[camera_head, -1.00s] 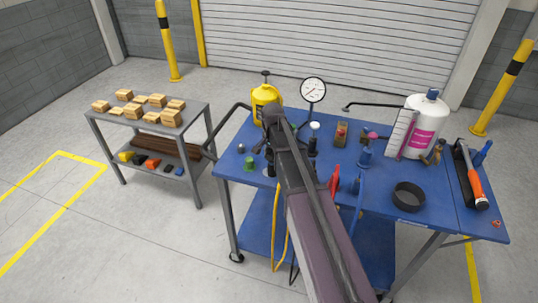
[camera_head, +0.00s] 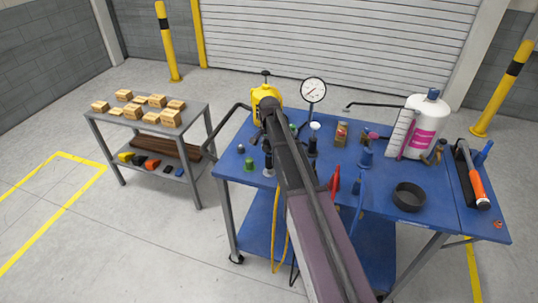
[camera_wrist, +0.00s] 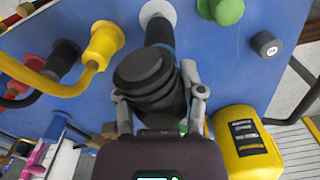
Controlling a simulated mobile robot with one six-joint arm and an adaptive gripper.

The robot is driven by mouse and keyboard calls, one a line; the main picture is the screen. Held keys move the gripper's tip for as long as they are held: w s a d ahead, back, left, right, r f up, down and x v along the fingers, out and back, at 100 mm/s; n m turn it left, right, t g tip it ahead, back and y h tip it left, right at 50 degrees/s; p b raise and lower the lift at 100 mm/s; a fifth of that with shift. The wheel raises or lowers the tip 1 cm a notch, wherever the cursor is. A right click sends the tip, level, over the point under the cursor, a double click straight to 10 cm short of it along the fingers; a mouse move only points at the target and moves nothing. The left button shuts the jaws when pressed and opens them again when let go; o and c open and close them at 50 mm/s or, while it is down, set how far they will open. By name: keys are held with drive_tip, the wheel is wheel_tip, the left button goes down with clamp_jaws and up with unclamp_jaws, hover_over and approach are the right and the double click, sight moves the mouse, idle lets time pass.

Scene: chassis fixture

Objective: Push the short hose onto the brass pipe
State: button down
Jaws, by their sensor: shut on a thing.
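My gripper (camera_wrist: 160,98) has a finger on each side of a dark ribbed piece (camera_wrist: 150,68) and is shut on it. This piece looks like the short hose, but its far end is not clear. Behind it in the wrist view, a black upright post (camera_wrist: 160,31) stands on a pale round base; I cannot tell whether the two touch. The post also shows in the head view (camera_head: 268,158). I cannot make out the brass pipe for certain in either view.
A green knob (camera_wrist: 228,10) and a dark cap (camera_wrist: 266,44) stand beside the post. A yellow container (camera_wrist: 245,145) is close on the gripper's right in the wrist view. Yellow, black and red fittings crowd its left. The blue bench (camera_head: 450,205) also holds a gauge (camera_head: 313,90).

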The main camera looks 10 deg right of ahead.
sight(269, 154)
drive_tip(key=shift+s+f+b, duration=0.15)
drive_tip(key=shift+f+b, duration=0.85)
drive_tip(key=shift+f, duration=0.4)
drive_tip(key=shift+f, duration=0.15)
drive_tip(key=shift+c, duration=1)
unclamp_jaws()
wheel_tip(269, 154, up, 6)
drive_tip(key=p, duration=0.5)
drive_tip(key=shift+a+f, duration=0.15)
drive_tip(key=shift+f, duration=0.05)
wheel_tip(269, 154, up, 8)
drive_tip(key=p, duration=0.8)
drive_tip(key=shift+r, duration=0.1)
drive_tip(key=s+n, duration=0.9)
drive_tip(key=s, duration=1.7)
drive_tip(key=shift+s+a, duration=0.25)
drive_tip(key=shift+a, duration=0.1)
